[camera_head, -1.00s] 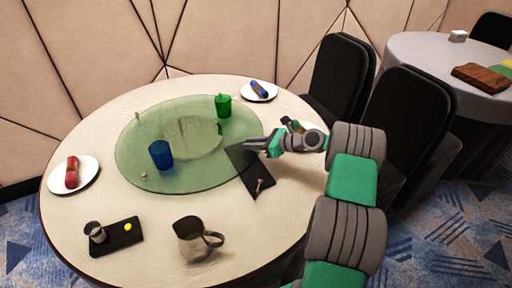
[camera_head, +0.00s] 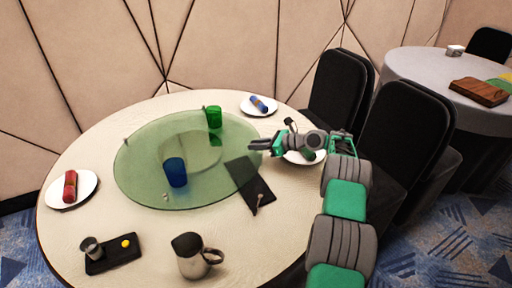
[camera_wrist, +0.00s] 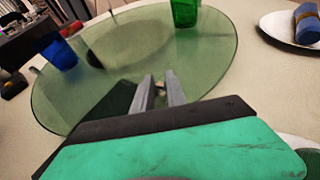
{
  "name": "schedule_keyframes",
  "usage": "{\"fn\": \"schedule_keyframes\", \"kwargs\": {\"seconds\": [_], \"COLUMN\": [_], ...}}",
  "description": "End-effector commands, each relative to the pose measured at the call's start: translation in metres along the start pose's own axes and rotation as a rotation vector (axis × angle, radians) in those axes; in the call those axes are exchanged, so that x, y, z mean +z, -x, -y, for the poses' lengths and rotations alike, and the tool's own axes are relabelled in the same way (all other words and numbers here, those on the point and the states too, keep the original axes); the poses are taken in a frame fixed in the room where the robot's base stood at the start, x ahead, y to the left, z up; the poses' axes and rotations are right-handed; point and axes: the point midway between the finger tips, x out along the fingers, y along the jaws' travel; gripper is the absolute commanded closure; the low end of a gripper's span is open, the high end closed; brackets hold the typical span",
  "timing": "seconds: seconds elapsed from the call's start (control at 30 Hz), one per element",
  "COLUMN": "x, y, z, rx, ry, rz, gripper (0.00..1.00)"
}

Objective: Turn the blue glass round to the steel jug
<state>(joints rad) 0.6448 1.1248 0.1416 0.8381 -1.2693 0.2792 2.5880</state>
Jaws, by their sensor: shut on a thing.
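The blue glass (camera_head: 176,172) stands upright on the green glass turntable (camera_head: 140,170), near its front edge. The steel jug (camera_head: 192,258) stands on the table in front of the turntable, handle to the right. My gripper (camera_head: 254,146) is at the turntable's right rim. In the wrist view my gripper (camera_wrist: 160,88) is shut on a small peg at the rim, mostly hidden between the fingers. The blue glass (camera_wrist: 60,54) is at the left there. Two other small pegs show on the turntable, at the left rim (camera_head: 125,141) and the front (camera_head: 165,197).
A green glass (camera_head: 214,117) stands at the turntable's back right. A dark mat (camera_head: 252,187) lies by the right rim. Plates with rolled napkins are at left (camera_head: 87,181), back right (camera_head: 247,105) and behind my gripper. A dark tray (camera_head: 120,250) holds a small cup.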

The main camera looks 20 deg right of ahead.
Motion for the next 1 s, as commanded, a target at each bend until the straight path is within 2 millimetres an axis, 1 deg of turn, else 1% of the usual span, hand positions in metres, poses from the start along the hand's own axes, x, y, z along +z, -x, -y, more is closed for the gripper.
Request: {"fn": "schedule_keyframes", "kwargs": {"seconds": [0.37,0.4,0.63,0.87,0.93,1.0], "x": [0.0,0.0,0.0,0.0,0.0,0.001], "y": [0.0,0.0,0.0,0.001,0.005,0.016], "z": [0.0,0.0,0.0,0.0,0.001,0.001], "rx": [0.0,0.0,0.0,0.0,-0.001,-0.002], "ry": [0.0,0.0,0.0,0.0,0.0,0.0], "rz": [-0.001,-0.001,0.0,0.0,0.0,0.0], "gripper": [1.0,0.8,0.62,0.62,0.62,0.62]}}
